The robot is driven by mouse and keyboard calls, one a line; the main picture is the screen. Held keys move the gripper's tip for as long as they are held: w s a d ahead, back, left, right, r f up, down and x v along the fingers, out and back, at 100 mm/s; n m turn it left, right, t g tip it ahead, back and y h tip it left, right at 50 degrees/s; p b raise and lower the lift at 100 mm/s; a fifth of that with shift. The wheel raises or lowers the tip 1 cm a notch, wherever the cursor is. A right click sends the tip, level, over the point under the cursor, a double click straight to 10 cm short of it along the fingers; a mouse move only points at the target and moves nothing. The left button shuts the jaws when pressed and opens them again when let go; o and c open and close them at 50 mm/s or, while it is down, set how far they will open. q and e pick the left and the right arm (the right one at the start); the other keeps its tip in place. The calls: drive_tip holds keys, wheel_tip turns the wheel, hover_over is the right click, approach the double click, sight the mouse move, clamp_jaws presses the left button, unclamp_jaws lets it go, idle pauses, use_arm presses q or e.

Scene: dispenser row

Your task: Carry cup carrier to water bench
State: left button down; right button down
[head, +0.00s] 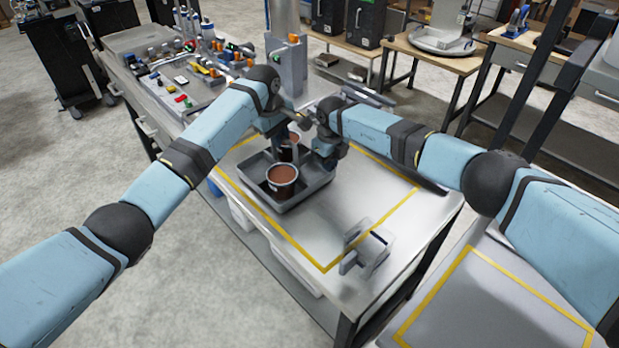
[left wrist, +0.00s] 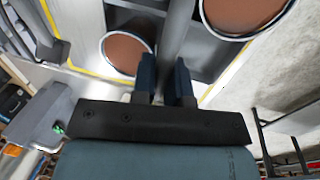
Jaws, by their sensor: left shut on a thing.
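The cup carrier (head: 314,182) is a grey open tray in the middle of the head view, over a bench with a yellow outline. I cannot tell whether it touches the bench top. It holds two cups with brown contents, a nearer cup (head: 282,181) and a farther cup (head: 289,148), partly hidden by my arms.
A small metal fixture (head: 366,252) stands on the bench's near right part. A second grey surface with a yellow outline (head: 500,300) is at bottom right. A cluttered workbench (head: 150,65) stands at upper left. The bench top right of the carrier is clear.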

use_arm(q)
drive_tip(key=shift+f, duration=0.45)
use_arm(e)
drive_tip(key=shift+f, duration=0.45)
use_arm(q)
drive_tip(key=c, duration=1.5)
unclamp_jaws()
use_arm(e)
drive_tip(key=c, duration=1.7)
unclamp_jaws()
use_arm(q)
drive_tip(key=o, duration=0.4)
use_arm(e)
drive_tip(key=o, duration=0.3)
use_arm(q)
drive_tip(key=shift+r, duration=0.1)
use_arm(e)
drive_tip(key=shift+o, duration=0.2)
drive_tip(key=shift+r, duration=0.1)
use_arm(q)
drive_tip(key=r, duration=0.4)
drive_tip(key=s+a+r, duration=0.1)
drive_tip(key=r, duration=0.6)
drive_tip(key=shift+s+a+r, duration=0.35)
drive_tip(key=shift+a, duration=0.05)
use_arm(e)
wheel_tip(320, 180, up, 12)
